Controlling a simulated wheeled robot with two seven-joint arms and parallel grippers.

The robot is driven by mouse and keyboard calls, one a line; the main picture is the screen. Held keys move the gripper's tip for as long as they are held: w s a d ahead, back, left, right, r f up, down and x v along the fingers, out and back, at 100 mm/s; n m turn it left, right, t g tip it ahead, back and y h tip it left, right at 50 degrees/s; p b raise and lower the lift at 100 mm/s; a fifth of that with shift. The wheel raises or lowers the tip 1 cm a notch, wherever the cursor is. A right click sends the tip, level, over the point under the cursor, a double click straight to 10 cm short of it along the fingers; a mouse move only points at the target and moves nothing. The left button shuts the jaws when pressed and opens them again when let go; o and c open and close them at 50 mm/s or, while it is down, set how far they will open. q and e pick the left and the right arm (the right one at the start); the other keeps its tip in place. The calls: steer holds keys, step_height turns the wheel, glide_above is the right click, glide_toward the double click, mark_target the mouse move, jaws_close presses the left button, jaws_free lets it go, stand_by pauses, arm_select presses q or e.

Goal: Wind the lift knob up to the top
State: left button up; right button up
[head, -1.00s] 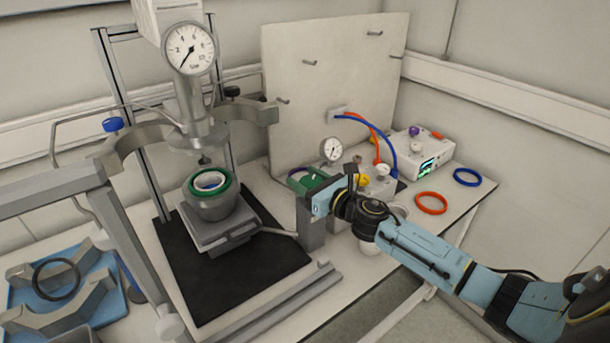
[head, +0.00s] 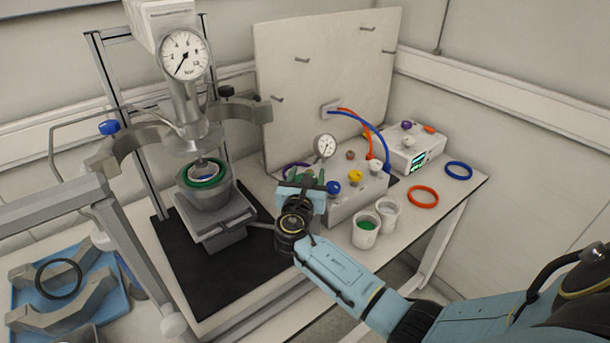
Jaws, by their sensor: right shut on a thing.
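The grey lift platform (head: 222,212) stands on the black mat and carries a grey vessel (head: 205,195) with a green ring (head: 206,173) at its rim. The vessel sits under the reactor head (head: 193,138); a gap shows between them, with the head's short stem near the vessel's opening. A thin rod (head: 261,225) runs right from the platform to my right gripper (head: 295,200). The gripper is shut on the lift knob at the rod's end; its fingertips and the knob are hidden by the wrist. My left gripper is not in view.
A white valve box (head: 345,200) and two white cups (head: 366,228) stand close to the right of my gripper. Red (head: 423,196) and blue (head: 459,170) rings lie farther right. A blue tray (head: 25,290) with clamp halves is at lower left.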

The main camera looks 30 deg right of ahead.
steer(key=m+g+h+b, duration=0.1)
steer(key=m+g+h, duration=0.1)
steer(key=g, duration=0.1)
steer(key=shift+s+d+m+h, duration=0.1)
steer(key=shift+s+m+h, duration=0.05)
steer(key=shift+m+h, duration=0.25)
steer(key=m+g+h, duration=0.1)
steer(key=g, duration=0.1)
steer(key=m+g+h+b, duration=0.1)
steer(key=g, duration=0.1)
steer(key=shift+s+d+f+m, duration=0.1)
steer(key=shift+s+f+m, duration=0.05)
steer(key=shift+m, duration=0.25)
steer(key=m+g+b, duration=0.2)
steer(key=g, duration=0.1)
steer(key=m+g+h+b, duration=0.1)
steer(key=g+b, duration=0.1)
steer(key=shift+s, duration=0.3)
steer(key=m+g+b, duration=0.2)
steer(key=g, duration=0.1)
steer(key=shift+s+d, duration=0.1)
steer(key=shift+s, duration=0.1)
steer(key=shift+m+g+b, duration=0.4)
steer(key=shift+g+b, duration=0.1)
steer(key=shift+g, duration=0.2)
steer(key=shift+s, duration=0.1)
